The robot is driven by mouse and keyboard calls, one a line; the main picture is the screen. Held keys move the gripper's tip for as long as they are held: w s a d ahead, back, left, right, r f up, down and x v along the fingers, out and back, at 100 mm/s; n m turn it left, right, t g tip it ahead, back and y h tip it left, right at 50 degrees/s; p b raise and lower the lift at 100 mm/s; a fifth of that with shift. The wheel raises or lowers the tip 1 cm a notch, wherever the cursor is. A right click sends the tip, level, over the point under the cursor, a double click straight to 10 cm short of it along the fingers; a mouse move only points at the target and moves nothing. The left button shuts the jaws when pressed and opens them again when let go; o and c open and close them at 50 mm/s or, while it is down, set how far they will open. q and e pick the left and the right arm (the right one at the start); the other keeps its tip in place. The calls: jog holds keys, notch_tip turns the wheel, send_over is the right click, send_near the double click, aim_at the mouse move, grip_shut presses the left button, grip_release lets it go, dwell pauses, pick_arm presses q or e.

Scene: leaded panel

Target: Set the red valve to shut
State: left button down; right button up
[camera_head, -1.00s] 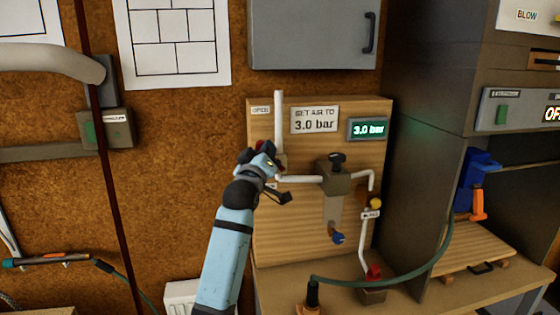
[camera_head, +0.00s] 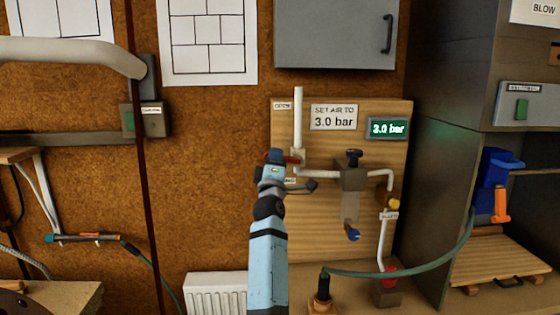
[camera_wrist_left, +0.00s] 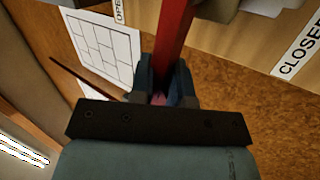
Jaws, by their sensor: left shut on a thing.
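The red valve's lever (camera_head: 293,160) sits on a valve body (camera_head: 298,155) in the white pipe, at the left of a wooden board (camera_head: 315,225). It points left, roughly level, and is partly hidden by my gripper. In the left wrist view the red lever (camera_wrist_left: 174,35) runs down between my fingers. My left gripper (camera_head: 278,157) is shut on it; its fingers also show in the wrist view (camera_wrist_left: 165,88). An OPEN label (camera_head: 282,105) is above the lever. A CLOSED label (camera_wrist_left: 298,52) shows in the wrist view. My right gripper is not in view.
A green display (camera_head: 388,128) reads 3.0 bar beside a sign (camera_head: 334,117) saying SET AIR TO 3.0 bar. A black knob (camera_head: 353,155), a yellow part (camera_head: 394,203) and a green hose (camera_head: 420,268) are to the right. A grey cabinet (camera_head: 335,35) hangs above.

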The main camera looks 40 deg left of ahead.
pick_arm(q)
jog(key=shift+f+n+g+y, duration=0.25)
jog(key=shift+n+g+y, duration=0.35)
jog(key=shift+n, duration=0.7)
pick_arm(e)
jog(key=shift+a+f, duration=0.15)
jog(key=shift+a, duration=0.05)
pick_arm(q)
jog(key=shift+y, duration=0.3)
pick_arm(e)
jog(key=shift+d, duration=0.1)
pick_arm(q)
jog(key=c, duration=1.1)
grip_release()
jog(key=shift+w+f, duration=0.1)
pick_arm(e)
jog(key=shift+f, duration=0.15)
pick_arm(q)
jog(key=shift+f+b, duration=0.1)
jog(key=shift+b, duration=0.2)
